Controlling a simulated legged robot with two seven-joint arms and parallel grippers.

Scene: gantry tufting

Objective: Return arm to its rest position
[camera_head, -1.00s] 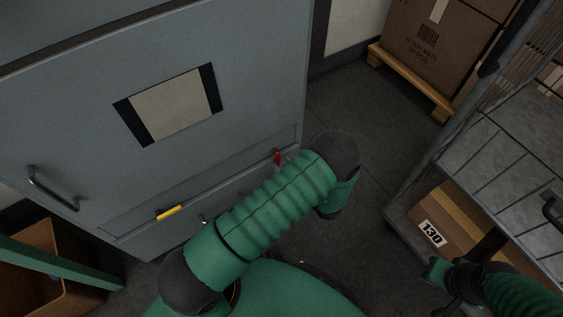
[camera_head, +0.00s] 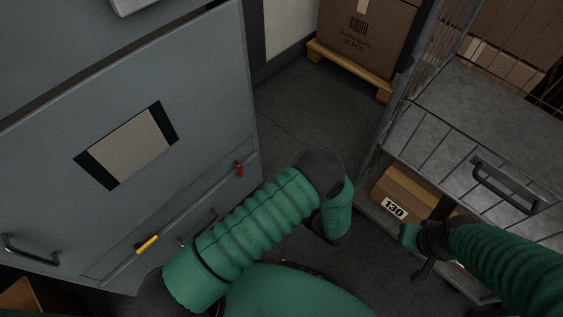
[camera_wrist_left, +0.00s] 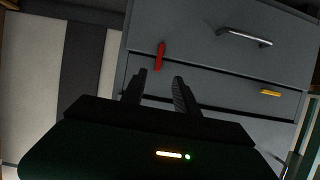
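My left arm (camera_head: 250,230) in its green ribbed sleeve comes in from the lower left, bends at a dark elbow and drops down. Its gripper is hidden in the head view. In the left wrist view my left gripper (camera_wrist_left: 160,88) has its two dark fingers apart with nothing between them. It points toward the grey cabinet (camera_wrist_left: 205,55). My right arm comes in from the right edge. Its dark gripper (camera_head: 426,262) is in front of the wire cart; its finger opening is not clear.
The grey cabinet (camera_head: 200,70) stands at left, with red (camera_head: 239,169) and yellow (camera_head: 147,244) tabs. The wire cart (camera_head: 465,120) stands at right, a box marked 130 (camera_head: 405,190) on its lower level. Boxes on a pallet (camera_head: 345,68) stand behind. Dark floor (camera_head: 310,115) is clear between.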

